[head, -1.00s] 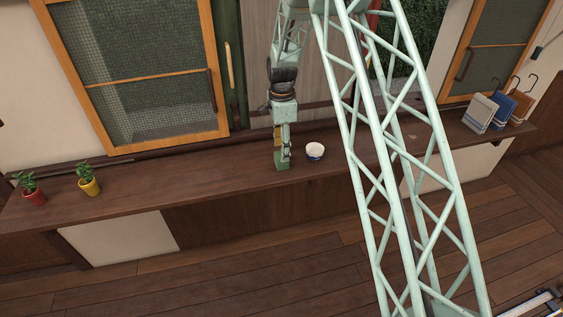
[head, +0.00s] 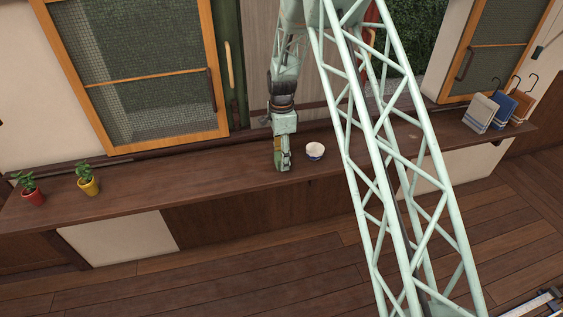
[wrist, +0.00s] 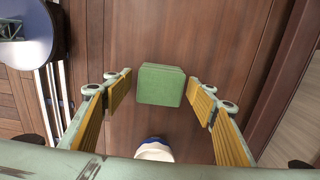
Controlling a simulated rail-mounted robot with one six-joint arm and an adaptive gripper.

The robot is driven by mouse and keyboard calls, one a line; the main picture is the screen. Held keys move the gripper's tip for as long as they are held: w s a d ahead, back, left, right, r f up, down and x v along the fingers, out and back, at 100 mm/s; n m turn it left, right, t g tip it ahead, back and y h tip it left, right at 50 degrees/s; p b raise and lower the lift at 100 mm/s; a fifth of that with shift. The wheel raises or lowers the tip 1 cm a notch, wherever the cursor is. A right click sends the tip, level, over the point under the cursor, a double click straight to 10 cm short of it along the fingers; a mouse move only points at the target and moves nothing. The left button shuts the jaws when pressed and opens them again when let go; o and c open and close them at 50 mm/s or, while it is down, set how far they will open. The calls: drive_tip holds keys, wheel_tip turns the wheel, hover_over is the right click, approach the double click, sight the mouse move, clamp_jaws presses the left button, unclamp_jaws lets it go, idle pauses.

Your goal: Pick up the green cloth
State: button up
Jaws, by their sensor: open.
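The green cloth (wrist: 161,84) shows in the wrist view as a compact block on the brown counter. It sits between my gripper's two fingertips, with a gap on each side. My gripper (wrist: 158,92) is open, its yellow-padded fingers left and right of the cloth and touching neither side. In the head view my gripper (head: 283,160) points down at the counter, just left of a small bowl. It largely hides the cloth there.
The white and blue bowl (head: 315,151) stands close to my gripper; its rim (wrist: 154,150) shows in the wrist view. Two potted plants, red (head: 33,196) and yellow (head: 89,186), stand at the counter's left. Cloths on hooks (head: 481,112) are at the right. The counter between is clear.

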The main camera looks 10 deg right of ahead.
drive_tip(key=shift+f, duration=0.3)
idle(0.4)
drive_tip(key=c, duration=1)
